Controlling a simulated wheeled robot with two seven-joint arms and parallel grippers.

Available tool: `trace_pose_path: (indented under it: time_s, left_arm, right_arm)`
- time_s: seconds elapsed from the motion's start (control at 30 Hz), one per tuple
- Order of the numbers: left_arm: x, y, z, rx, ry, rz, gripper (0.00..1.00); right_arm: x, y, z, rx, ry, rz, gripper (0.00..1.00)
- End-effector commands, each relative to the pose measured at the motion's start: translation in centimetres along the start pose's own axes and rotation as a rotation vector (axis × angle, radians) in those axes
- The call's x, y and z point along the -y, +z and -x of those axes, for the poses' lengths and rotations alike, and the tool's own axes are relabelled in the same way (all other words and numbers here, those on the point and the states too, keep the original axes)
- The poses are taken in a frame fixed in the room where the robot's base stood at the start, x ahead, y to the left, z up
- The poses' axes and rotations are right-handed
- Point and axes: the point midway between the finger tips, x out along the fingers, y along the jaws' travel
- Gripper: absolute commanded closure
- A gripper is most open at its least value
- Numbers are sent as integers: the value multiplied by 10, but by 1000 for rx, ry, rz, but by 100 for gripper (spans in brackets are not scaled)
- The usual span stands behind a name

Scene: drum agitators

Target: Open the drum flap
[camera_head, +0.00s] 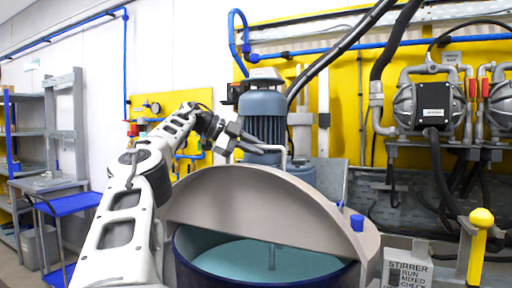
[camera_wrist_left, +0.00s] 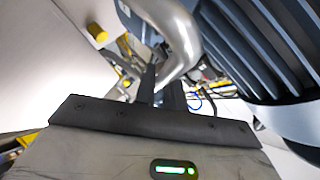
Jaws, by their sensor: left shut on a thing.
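The drum flap (camera_head: 265,205) is a grey half-round lid, tilted up at the back of the drum. Below it the dark blue drum (camera_head: 200,270) is open at the front, and teal liquid shows inside with a thin rod standing in it. My left gripper (camera_head: 268,148) is behind the flap's upper edge, shut on the bent metal flap handle (camera_head: 285,152). In the left wrist view the silver handle (camera_wrist_left: 178,40) runs down to the dark fingers (camera_wrist_left: 165,92); the exact contact is partly hidden. My right gripper is not in view.
A grey-blue motor (camera_head: 263,115) stands close behind the flap and fills the right of the left wrist view (camera_wrist_left: 260,50). A stirrer sign (camera_head: 408,272) and a yellow-knobbed post (camera_head: 480,235) stand at right. Pumps (camera_head: 430,100) line the back wall; shelves (camera_head: 45,130) are at left.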

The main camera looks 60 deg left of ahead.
Motion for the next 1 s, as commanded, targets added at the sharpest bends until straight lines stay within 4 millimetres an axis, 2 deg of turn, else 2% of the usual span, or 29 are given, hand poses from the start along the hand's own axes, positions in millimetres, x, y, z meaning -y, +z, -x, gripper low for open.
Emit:
trace_pose_path:
  time_s: [0.1,0.13,0.2,0.57,0.67,0.77,1.0]
  left_arm:
    - [2,-1,1,-2,-6,-1,100]
    - [2,-1,1,-3,-5,-1,86]
    - [2,-1,1,-2,-5,-1,67]
    - [1,-1,4,-2,-3,0,67]
    - [2,-1,16,-1,-9,-1,67]
    - [-8,4,33,-2,-10,0,67]
    - [-26,14,84,-2,-9,0,67]
  right_arm:
    - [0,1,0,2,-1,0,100]
    - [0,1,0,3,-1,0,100]
    - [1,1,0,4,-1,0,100]
    - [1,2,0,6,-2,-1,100]
    - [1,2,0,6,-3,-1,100]
    - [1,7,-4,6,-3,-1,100]
    - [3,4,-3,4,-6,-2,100]
